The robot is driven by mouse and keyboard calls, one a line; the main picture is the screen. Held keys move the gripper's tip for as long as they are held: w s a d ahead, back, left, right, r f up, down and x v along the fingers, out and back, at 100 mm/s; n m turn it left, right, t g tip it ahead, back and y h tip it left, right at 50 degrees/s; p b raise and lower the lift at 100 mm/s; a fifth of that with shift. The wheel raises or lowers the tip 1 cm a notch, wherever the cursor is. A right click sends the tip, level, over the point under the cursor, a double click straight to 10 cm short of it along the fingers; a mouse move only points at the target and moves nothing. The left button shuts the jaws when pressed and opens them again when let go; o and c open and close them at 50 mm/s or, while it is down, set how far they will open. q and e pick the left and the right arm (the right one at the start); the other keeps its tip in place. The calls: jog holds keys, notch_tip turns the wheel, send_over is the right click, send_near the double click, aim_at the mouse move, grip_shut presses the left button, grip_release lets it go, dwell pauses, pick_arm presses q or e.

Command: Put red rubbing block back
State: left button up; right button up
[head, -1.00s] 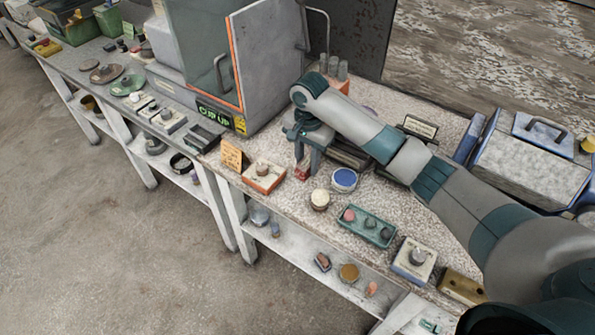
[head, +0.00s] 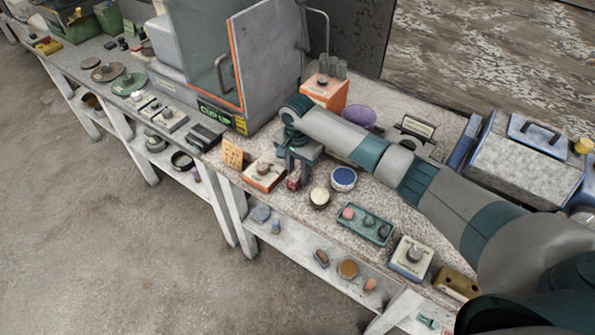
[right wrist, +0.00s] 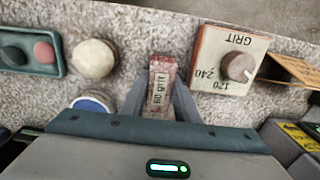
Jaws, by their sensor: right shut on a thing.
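The red rubbing block (head: 293,182) is a small worn red bar at the front of the bench, between the dial box and a pale ball. In the right wrist view the block (right wrist: 161,88) shows a pale label reading "60 grit". My right gripper (head: 297,173) points down and is shut on the block; its fingers (right wrist: 160,100) flank the block in the wrist view. I cannot tell whether the block touches the bench top. My left gripper is not in view.
A red-and-white GRIT dial box (head: 264,177) stands close left of the block. A pale ball (head: 320,197) and a blue-topped round tin (head: 344,178) are to the right, with a green tray (head: 366,224) beyond. An orange box (head: 325,93) and purple bowl (head: 359,117) stand behind.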

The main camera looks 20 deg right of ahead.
aim_at(298, 172)
jog(key=shift+f, duration=0.15)
jog(key=shift+f, duration=0.1)
jog(key=o, duration=1.1)
notch_tip(298, 172, up, 12)
jog(key=b, duration=0.3)
dwell(0.6)
